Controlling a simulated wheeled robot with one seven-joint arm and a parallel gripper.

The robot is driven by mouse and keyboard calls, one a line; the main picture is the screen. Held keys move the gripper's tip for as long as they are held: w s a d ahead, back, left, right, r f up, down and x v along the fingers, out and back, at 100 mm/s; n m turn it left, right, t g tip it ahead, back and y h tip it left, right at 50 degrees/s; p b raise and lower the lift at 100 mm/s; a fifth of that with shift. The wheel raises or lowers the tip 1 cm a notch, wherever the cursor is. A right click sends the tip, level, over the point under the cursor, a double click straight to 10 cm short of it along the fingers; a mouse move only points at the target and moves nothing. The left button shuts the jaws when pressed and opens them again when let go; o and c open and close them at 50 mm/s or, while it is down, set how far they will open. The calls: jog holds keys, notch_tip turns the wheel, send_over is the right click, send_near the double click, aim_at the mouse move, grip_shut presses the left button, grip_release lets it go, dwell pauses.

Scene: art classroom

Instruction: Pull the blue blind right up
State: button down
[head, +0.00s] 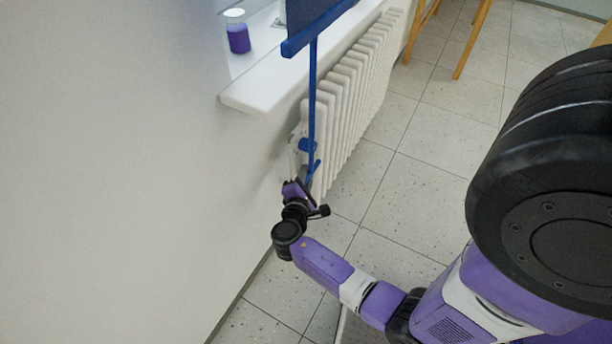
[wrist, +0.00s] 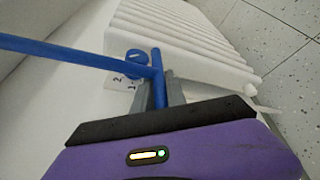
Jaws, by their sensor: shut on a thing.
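The blue blind (head: 312,20) hangs in front of the window at the top of the head view, its bottom bar a little above the white sill. A blue rod (head: 312,100) runs down from the bar to a short blue handle, which also shows in the wrist view (wrist: 157,68). My gripper (head: 309,180) is at the rod's lower end, beside the radiator; in the wrist view its two fingers (wrist: 160,88) are shut on the blue handle. The rod (wrist: 70,52) runs off to the left there. The blind's upper part is out of view.
A white radiator (head: 352,90) stands right behind the rod, with a blue valve knob (wrist: 136,58) close to my fingers. The sill (head: 262,88) juts out above and holds a jar of purple liquid (head: 238,38). A wooden-legged stool or easel (head: 472,40) stands farther back.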

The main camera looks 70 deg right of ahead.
notch_tip(320, 180, up, 21)
jog(key=p, duration=1.6)
jog(key=shift+s+r, duration=0.15)
jog(key=shift+s, duration=0.25)
jog(key=shift+d, duration=0.1)
jog(key=c, duration=1.4)
grip_release()
jog(key=shift+w, duration=0.15)
jog(key=b+v, duration=0.1)
jog(key=v, duration=0.6)
jog(key=shift+a, duration=0.45)
jog(key=shift+r, duration=0.15)
